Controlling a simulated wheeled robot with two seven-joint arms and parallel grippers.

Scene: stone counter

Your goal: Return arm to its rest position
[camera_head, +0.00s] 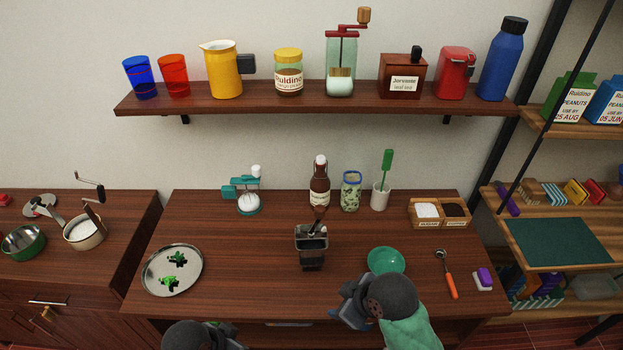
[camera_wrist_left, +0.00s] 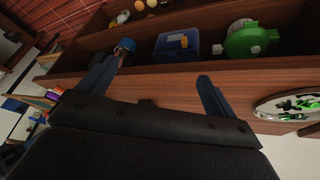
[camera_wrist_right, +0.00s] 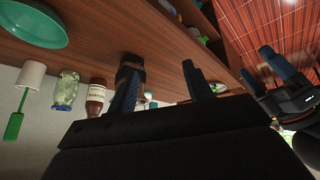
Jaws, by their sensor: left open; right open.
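My right gripper (camera_head: 350,302) is at the counter's front edge, below and left of the green bowl (camera_head: 386,261). In the right wrist view my right gripper (camera_wrist_right: 162,82) has its two fingers apart, with nothing held between them. In the left wrist view my left gripper (camera_wrist_left: 158,88) is open and empty, in front of the counter's front board and open shelf. The left gripper's fingers also show at the right of the right wrist view (camera_wrist_right: 272,68).
The wooden counter (camera_head: 240,275) holds a metal plate (camera_head: 152,283) with green pieces, a dark metal device (camera_head: 312,240), a sauce bottle (camera_head: 319,185) and an orange-handled tool (camera_head: 450,280). A wall shelf (camera_head: 300,97) hangs above. A lower shelf (camera_wrist_left: 205,25) holds a blue box (camera_wrist_left: 175,44).

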